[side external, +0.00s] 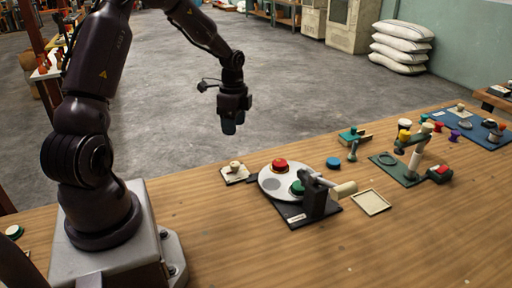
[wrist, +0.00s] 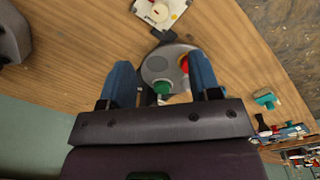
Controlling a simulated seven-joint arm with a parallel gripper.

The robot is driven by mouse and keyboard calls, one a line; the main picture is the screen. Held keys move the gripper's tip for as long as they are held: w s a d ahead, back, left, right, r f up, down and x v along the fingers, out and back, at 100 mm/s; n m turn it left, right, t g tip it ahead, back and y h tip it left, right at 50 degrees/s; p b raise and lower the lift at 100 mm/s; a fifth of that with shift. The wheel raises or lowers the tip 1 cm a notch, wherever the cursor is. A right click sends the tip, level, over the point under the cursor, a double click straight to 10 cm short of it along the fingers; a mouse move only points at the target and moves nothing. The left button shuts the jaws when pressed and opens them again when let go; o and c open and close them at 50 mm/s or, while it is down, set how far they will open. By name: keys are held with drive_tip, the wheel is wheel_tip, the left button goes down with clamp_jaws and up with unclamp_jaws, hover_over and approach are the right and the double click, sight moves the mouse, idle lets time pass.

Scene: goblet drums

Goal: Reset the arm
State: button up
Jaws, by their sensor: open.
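My gripper (side external: 232,124) hangs in the air over the table's back edge, pointing down, well above the tabletop. In the wrist view my gripper (wrist: 160,82) shows its two blue fingers spread apart with nothing between them. Below it lies a round grey plate (side external: 270,194) on a dark base, with a red knob (side external: 280,165) and a green knob (side external: 297,187) on it. The plate (wrist: 158,66) also shows between the fingers in the wrist view, where the right finger partly covers the red knob (wrist: 184,64).
A small cream pad with a knob (side external: 236,173) sits left of the plate. A lever with a pale handle (side external: 344,189), a square cream tray (side external: 371,202) and a blue disc (side external: 333,162) are to the right. A green stand (side external: 402,172) is farther right. The front table (side external: 220,245) is clear.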

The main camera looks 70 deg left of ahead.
drive_tip(key=s+d+r+n+t, duration=0.3)
drive_tip(key=s+d+r, duration=0.3)
drive_tip(key=d+r, duration=0.4)
drive_tip(key=s+d+r+n+t, duration=0.2)
drive_tip(key=s+d+r+n, duration=0.3)
drive_tip(key=d, duration=0.9)
wheel_tip(320, 180, up, 5)
drive_tip(key=shift+s+f+n+t, duration=0.1)
drive_tip(key=shift+s+n+t, duration=0.25)
drive_tip(key=shift+s, duration=0.85)
